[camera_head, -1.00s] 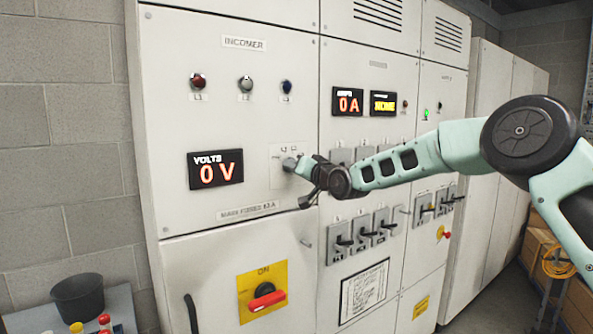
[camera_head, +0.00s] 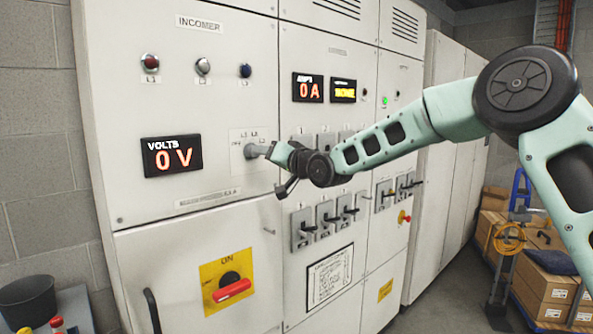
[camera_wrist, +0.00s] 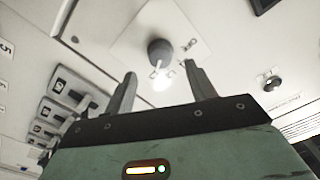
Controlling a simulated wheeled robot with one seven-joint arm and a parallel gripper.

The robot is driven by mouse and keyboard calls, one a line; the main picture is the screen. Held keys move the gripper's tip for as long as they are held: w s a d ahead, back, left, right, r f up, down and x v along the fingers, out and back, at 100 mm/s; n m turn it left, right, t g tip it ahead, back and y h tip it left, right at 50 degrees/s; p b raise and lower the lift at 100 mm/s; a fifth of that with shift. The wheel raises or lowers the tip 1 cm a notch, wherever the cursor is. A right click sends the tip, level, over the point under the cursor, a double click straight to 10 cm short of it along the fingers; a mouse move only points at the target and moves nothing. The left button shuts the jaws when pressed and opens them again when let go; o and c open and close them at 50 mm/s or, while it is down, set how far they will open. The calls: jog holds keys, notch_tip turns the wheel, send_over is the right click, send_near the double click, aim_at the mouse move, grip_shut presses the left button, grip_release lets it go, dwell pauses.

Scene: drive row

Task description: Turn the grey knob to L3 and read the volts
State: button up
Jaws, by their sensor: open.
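The grey knob (camera_head: 255,151) sticks out from a pale square plate (camera_head: 238,138) with small markings, OFF, L1 and L2 among them, on the INCOMER panel. Which mark it points to I cannot tell. The volts display (camera_head: 172,156) left of it reads 0 V in orange. My gripper (camera_head: 277,153) is just right of the knob in the head view. In the wrist view my gripper (camera_wrist: 160,72) is open and empty, and the knob (camera_wrist: 160,50) shows beyond and between the fingertips. Whether they touch it I cannot tell.
Red, white and blue lamps (camera_head: 203,67) sit above the display. A red switch handle (camera_head: 232,291) on a yellow plate is below. Several levered switches (camera_head: 326,220) stand below my forearm. A black bucket (camera_head: 27,300) is at lower left, cardboard boxes (camera_head: 545,285) at right.

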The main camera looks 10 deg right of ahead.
jog(key=b+v, duration=0.2)
jog(key=v, duration=0.9)
jog(key=shift+s+b, duration=0.25)
jog(key=shift+b, duration=0.1)
jog(key=shift+d, duration=0.1)
jog(key=s+a+f+n+g+h, duration=0.2)
jog(key=s+a+f+g, duration=0.2)
jog(key=s+f, duration=0.45)
jog(key=s+a+f+n+g+h, duration=0.2)
jog(key=s+a+f+g, duration=0.2)
jog(key=s+f, duration=0.5)
jog(key=s+d+f+n+g+h, duration=0.1)
jog(key=s+d+f+g, duration=0.1)
jog(key=s, duration=0.6)
jog(key=s+d+f+n+g+h, duration=0.1)
jog(key=s+d+f+g+h, duration=0.1)
jog(key=s, duration=0.7)
jog(key=s+d+f+n+g+h, duration=0.1)
jog(key=s+d+f+n+g, duration=0.1)
jog(key=s, duration=0.7)
jog(key=shift+d+f+g, duration=0.3)
jog(key=shift+f+g, duration=0.25)
jog(key=shift+g, duration=0.25)
